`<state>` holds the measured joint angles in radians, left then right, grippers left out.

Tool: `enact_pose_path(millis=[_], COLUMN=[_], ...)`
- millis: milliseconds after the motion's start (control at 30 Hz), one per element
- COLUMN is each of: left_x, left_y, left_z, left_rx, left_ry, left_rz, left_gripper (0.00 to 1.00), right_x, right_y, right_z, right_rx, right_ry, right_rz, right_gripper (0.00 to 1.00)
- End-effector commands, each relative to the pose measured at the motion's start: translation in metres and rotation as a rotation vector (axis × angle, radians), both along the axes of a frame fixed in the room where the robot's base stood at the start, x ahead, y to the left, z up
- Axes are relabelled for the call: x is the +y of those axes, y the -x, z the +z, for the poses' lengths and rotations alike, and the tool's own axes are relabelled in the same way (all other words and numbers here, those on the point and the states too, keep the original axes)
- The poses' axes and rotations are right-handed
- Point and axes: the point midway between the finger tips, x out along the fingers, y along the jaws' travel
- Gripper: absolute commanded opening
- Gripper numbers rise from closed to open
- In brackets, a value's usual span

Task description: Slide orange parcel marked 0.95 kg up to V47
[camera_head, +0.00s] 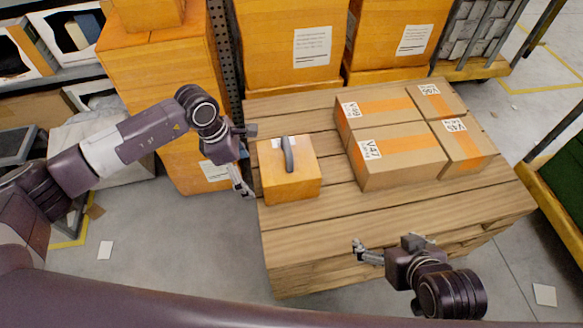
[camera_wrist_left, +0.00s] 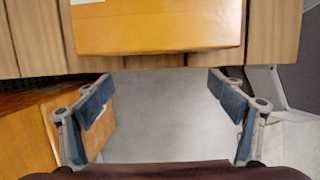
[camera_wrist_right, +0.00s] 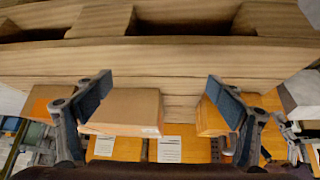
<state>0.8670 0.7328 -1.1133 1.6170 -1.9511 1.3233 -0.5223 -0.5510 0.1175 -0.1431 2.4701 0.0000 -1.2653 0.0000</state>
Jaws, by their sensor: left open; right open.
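The orange parcel (camera_head: 290,182), with a dark handle and a white label on top, sits at the left of the wooden pallet (camera_head: 340,225). Its weight mark is not readable. The V47 carton (camera_head: 402,163) is the front-left of several taped brown cartons, with a gap of bare boards between it and the parcel. My left gripper (camera_head: 247,160) is open and empty beside the parcel's left side; the left wrist view shows the parcel (camera_wrist_left: 155,28) beyond the fingertips. My right gripper (camera_head: 384,246) is open and empty at the pallet's front edge, apart from parcel and cartons.
Behind V47 stands carton V49 (camera_head: 375,105); cartons V45 (camera_head: 462,142) and V50 (camera_head: 436,98) are to the right. Large orange boxes (camera_head: 290,45) stand behind the pallet, and an orange stack (camera_head: 165,80) at left. Boards in front of the cartons are clear.

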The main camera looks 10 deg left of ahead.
Motion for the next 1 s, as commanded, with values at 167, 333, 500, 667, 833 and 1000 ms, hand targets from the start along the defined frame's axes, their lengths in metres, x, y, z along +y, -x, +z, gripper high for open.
enact_pose_path(millis=[167, 333, 500, 667, 833, 1000], left_x=[0.0, -0.005, -0.012, -0.019, -0.026, -0.033], left_y=[0.0, -0.001, -0.004, -0.006, -0.008, -0.01], left_z=[0.0, 0.0, 0.0, 0.0, 0.0, 0.0], left_rx=[0.0, 0.001, 0.0, -0.001, -0.001, -0.001], left_ry=[0.0, 0.0, 0.001, 0.001, 0.001, 0.002], left_rz=[0.0, -0.001, -0.001, -0.001, -0.001, -0.002], left_gripper=[0.87, 0.87, 0.87, 0.87, 0.87, 0.87], right_x=[0.0, 0.001, 0.004, 0.006, 0.008, 0.01], right_y=[0.0, -0.004, -0.011, -0.016, -0.022, -0.029], right_z=[0.0, 0.002, 0.006, 0.009, 0.013, 0.018], right_rx=[0.0, -0.019, -0.051, -0.078, -0.108, -0.143], right_ry=[0.0, -0.004, -0.011, -0.017, -0.023, -0.031], right_rz=[0.0, 0.001, 0.004, 0.006, 0.009, 0.011], right_gripper=[0.87, 0.87, 0.87, 0.87, 0.87, 0.87])
